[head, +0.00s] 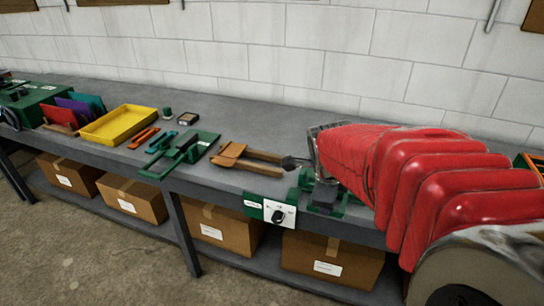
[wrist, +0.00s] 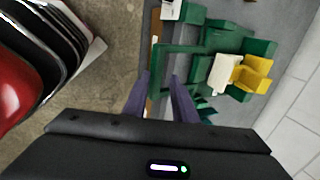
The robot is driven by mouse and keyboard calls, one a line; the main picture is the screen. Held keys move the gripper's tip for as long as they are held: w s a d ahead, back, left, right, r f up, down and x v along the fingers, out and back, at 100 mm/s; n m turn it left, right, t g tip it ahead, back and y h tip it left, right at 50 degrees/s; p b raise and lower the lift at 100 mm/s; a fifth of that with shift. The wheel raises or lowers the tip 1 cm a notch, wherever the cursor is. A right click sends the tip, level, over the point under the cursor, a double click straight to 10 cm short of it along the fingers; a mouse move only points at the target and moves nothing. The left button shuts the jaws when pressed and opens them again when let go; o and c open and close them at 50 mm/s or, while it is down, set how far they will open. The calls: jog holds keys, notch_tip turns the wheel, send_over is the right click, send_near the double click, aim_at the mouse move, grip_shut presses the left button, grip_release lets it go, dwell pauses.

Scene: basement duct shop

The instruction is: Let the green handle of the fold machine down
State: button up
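The fold machine (head: 325,196) is at the front of the bench, right of the middle in the head view, largely hidden behind my red-sleeved arm. In the wrist view the green machine (wrist: 228,42) shows from above, with a yellow block (wrist: 254,73) and a white piece (wrist: 224,73). A green bar (wrist: 180,49), seemingly the handle, reaches toward the bench's front edge. I cannot tell how far it is raised. My gripper (wrist: 161,77) is open and empty, its fingertips just short of the bar in the picture. In the head view the fingers are hidden.
A dial panel (head: 270,210) sits on the bench front, left of the machine. A wooden-handled tool (head: 250,156), a green plate device (head: 185,152) and a yellow tray (head: 119,124) lie further left. Cardboard boxes (head: 330,258) stand on the shelf below. A block wall is behind.

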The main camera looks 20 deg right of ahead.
jog(key=shift+o, duration=0.9)
jog(key=v, duration=1.3)
jog(key=shift+r, duration=0.4)
